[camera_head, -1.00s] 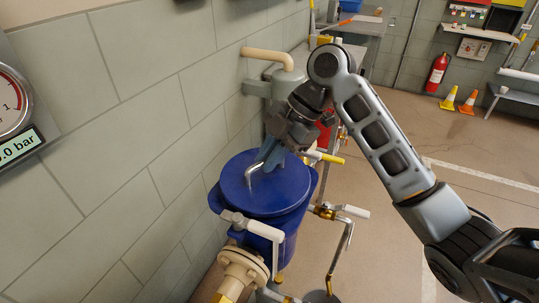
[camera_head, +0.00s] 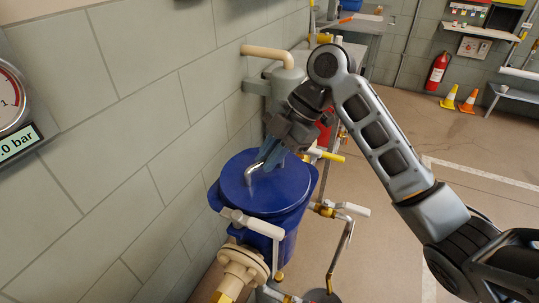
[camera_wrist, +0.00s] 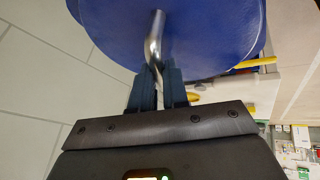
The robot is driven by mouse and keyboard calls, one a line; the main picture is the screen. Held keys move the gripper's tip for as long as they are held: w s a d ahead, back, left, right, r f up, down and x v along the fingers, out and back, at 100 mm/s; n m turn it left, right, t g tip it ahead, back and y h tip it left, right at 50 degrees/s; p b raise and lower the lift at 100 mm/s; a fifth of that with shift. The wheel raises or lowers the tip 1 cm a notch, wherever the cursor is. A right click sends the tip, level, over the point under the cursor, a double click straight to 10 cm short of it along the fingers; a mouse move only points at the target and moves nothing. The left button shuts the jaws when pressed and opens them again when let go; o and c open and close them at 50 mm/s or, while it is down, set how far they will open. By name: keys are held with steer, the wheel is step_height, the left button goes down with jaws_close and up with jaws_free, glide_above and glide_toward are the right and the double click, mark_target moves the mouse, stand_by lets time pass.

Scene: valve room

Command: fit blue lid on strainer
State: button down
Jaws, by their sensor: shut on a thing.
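The blue lid (camera_head: 262,196) is a round disc lying over the top of the blue strainer body (camera_head: 286,236), beside the tiled wall. A bent metal handle (camera_head: 250,174) rises from it. My gripper (camera_head: 268,160) is above the lid, with its fingers shut on the handle. In the wrist view the gripper fingers (camera_wrist: 158,82) close around the handle's metal rod, and the blue lid (camera_wrist: 205,35) fills the top. I cannot tell whether the lid is fully seated, because its underside is hidden.
A white-handled valve (camera_head: 252,223) and a flanged pipe (camera_head: 242,266) stand in front of the strainer. A cream pipe (camera_head: 268,54) rises behind it. A yellow-handled valve (camera_head: 325,154) and another white-handled valve (camera_head: 350,208) lie to the right. Open floor is further right.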

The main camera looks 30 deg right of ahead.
steer(key=shift+f+b, duration=0.25)
steer(key=shift+b, duration=0.05)
stand_by(0.4)
stand_by(0.4)
steer(key=c, duration=0.7)
jaws_free()
steer(key=shift+f, duration=0.1)
steer(key=shift+o, duration=0.2)
steer(key=shift+r+p, duration=2.6)
steer(key=shift+r, duration=0.95)
